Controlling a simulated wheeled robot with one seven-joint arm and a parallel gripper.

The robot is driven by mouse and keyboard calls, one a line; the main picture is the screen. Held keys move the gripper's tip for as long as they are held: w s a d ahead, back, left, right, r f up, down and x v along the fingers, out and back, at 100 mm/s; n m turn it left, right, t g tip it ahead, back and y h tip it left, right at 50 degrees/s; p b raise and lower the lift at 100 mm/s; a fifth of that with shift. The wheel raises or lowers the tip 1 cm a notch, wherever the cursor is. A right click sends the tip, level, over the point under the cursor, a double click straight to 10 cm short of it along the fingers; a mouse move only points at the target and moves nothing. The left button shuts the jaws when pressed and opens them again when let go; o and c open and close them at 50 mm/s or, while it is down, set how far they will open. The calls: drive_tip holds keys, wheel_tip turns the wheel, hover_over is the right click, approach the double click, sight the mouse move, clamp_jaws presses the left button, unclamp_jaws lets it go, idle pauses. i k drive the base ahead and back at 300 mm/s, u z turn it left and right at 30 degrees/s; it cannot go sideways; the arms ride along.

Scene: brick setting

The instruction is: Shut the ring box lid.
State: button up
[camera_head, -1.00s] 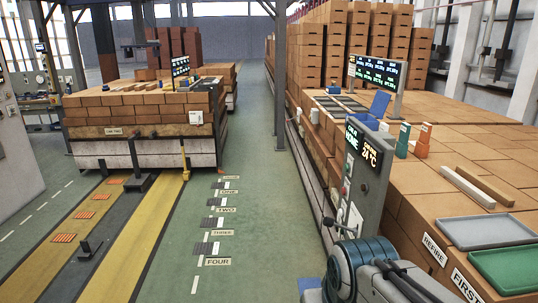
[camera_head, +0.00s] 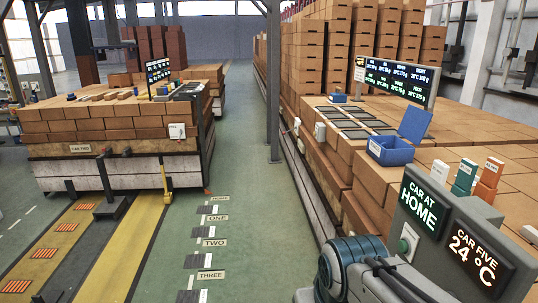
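A blue box (camera_head: 389,151) stands on the brick top at the right; I take it to be the ring box. Its blue lid (camera_head: 414,124) stands raised and tilted back at the box's right rear side, so the box is open. What lies inside is too small to tell. Part of my arm shows at the bottom of the view, nearer to me than the box and apart from it. My gripper is not in view.
A grey panel with lit signs (camera_head: 455,235) stands between me and the bricks at the right. Green (camera_head: 465,177) and orange (camera_head: 488,180) holders stand right of the box. A display board (camera_head: 397,82) rises behind it.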

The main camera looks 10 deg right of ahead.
sight(415, 122)
drive_tip(key=i, duration=3.3)
drive_tip(key=z, duration=2.5)
